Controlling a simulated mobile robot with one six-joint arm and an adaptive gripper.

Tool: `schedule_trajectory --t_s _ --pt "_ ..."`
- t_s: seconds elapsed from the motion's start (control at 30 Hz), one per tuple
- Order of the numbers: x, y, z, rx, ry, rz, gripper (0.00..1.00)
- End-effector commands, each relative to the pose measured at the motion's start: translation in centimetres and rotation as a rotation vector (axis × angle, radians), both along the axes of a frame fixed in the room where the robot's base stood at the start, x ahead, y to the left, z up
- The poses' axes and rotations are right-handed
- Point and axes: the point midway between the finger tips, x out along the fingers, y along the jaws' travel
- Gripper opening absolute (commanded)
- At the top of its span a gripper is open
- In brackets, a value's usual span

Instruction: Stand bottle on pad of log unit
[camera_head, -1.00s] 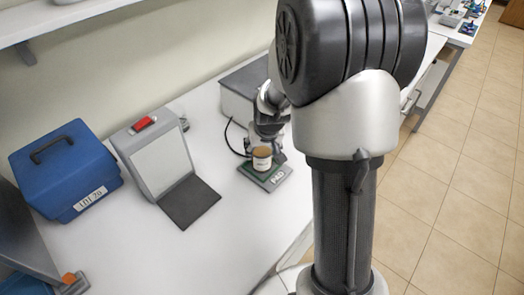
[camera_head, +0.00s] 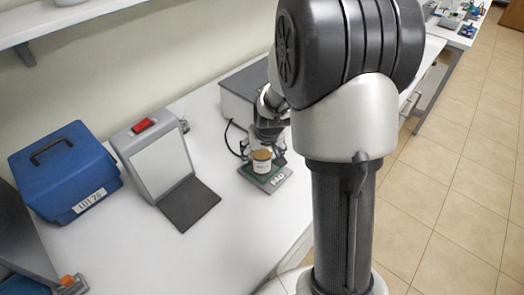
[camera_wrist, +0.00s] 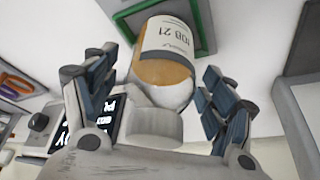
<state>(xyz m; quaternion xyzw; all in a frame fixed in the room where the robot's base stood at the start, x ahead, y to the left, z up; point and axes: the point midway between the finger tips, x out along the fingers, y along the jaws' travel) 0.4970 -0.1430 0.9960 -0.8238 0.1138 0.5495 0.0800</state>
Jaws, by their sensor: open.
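A bottle (camera_head: 262,164) with a brown top and a white label stands on the green-topped pad (camera_head: 278,180) of the log unit, roughly upright. In the wrist view the bottle (camera_wrist: 175,40) shows its printed label, amber body and pale end, with the green-edged pad (camera_wrist: 131,9) behind it. In the wrist view my gripper (camera_wrist: 160,62) is open, with a finger on either side of the bottle and gaps between. The bottle's contact with the pad is partly hidden.
A grey box (camera_head: 243,92) with a black cable stands behind the pad. A slanted panel stand (camera_head: 162,162) with a red top piece and dark mat (camera_head: 189,204) is to the left, then a blue case (camera_head: 63,172). White bench between is clear.

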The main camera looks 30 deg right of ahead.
Motion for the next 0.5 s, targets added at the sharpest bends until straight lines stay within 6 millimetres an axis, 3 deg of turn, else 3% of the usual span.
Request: schedule_trajectory --t_s 0.17,0.5 --pt "-0.2 0.0 1.2 -0.001 -0.003 0.000 0.77" --pt "-2.8 0.7 7.9 -0.001 -0.005 0.000 0.77"
